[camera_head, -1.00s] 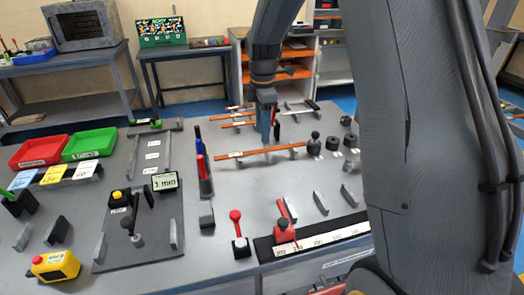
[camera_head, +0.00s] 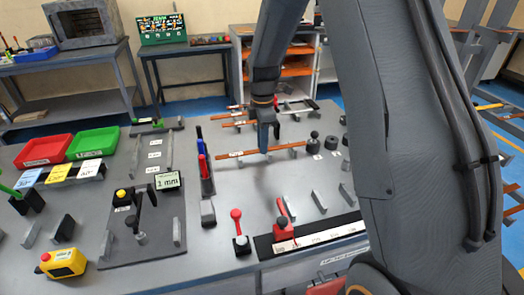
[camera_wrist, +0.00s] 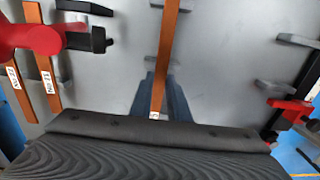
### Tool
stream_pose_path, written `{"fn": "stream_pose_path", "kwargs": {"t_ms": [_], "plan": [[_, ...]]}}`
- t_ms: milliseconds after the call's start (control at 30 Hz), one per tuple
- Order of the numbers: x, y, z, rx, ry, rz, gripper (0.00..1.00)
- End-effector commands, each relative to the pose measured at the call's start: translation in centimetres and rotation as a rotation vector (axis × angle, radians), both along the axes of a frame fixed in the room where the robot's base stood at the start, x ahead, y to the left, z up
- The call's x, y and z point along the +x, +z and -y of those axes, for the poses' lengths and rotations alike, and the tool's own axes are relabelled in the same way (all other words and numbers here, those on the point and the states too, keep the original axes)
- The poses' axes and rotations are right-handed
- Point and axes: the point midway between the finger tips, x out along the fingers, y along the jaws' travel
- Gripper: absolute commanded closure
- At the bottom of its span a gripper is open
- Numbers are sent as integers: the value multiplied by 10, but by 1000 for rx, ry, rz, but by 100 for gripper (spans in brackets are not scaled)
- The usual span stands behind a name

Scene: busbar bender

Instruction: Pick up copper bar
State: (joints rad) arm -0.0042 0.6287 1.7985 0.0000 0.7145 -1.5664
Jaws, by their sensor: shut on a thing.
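My gripper (camera_head: 264,143) is shut on a long, thin copper bar (camera_head: 287,147) around its middle, in the head view. The bar lies crosswise over the grey worktable. Its left end carries a white label. In the wrist view the copper bar (camera_wrist: 166,48) runs from the top edge down between the two blue-grey fingers of my gripper (camera_wrist: 163,102). A small white label shows on the bar near the gripper. The part of the bar beyond the fingers is hidden by the gripper body. I cannot tell whether the bar is clear of its supports.
More copper bars (camera_head: 232,124) lie on supports behind. Round dark knobs (camera_head: 314,143) stand close to the bar's right end. A red lever (camera_head: 238,222) and a white ruler strip (camera_head: 330,231) are nearer the front.

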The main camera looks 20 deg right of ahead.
Motion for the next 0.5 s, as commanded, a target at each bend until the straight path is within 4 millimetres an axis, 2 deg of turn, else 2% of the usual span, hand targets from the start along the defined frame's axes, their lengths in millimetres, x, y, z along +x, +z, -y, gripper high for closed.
{"fn": "stream_pose_path", "kwargs": {"t_ms": [267, 367, 500], "plan": [[1, 2, 0, 0, 0, 2, 100], [1, 11, 0, 0, 0, 4, 100], [2, 34, 0, 0, 0, 6, 100]]}}
